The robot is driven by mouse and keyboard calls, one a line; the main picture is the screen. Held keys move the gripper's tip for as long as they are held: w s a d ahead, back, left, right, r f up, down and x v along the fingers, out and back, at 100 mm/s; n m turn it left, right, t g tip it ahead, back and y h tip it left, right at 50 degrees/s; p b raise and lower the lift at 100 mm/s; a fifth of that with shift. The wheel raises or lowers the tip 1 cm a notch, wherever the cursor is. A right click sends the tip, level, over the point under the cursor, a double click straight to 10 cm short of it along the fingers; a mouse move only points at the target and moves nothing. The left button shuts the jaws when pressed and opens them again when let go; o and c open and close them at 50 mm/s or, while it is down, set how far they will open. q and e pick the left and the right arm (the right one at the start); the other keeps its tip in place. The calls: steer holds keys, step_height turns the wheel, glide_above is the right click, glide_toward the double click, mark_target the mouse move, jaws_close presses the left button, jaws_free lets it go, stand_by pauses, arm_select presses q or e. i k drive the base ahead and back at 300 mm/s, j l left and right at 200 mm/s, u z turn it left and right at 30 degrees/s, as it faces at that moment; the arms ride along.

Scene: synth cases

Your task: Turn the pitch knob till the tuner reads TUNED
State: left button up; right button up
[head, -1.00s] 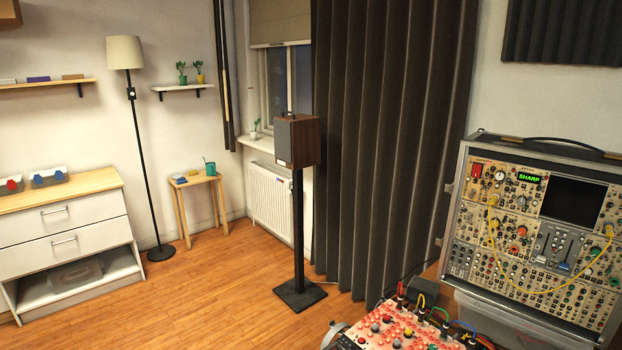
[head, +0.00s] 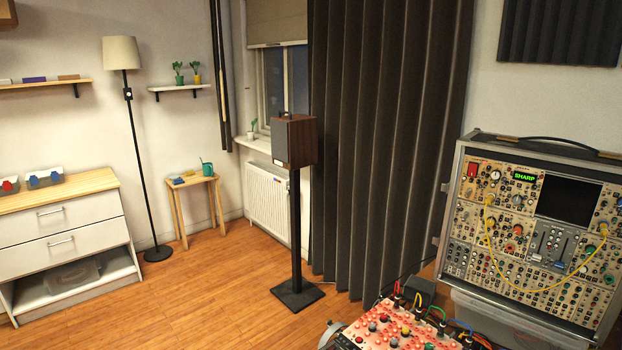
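The modular synth case (head: 453,215) stands upright at the right of the head view, its panel full of knobs and jacks. The tuner display (head: 525,176) near its top reads SHARP in green letters. A yellow cable (head: 511,262) hangs in a loop across the panel. I cannot tell which of the many small knobs is the pitch knob. Neither of my grippers is in view.
A red-panelled synth (head: 385,330) with patch cables lies at the bottom, before the case. A speaker on a stand (head: 296,215), a dark curtain (head: 385,140) and a drawer unit (head: 60,225) stand further left. The wooden floor (head: 200,300) between is clear.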

mark_target(496, 174)
steer(key=z, duration=1.25)
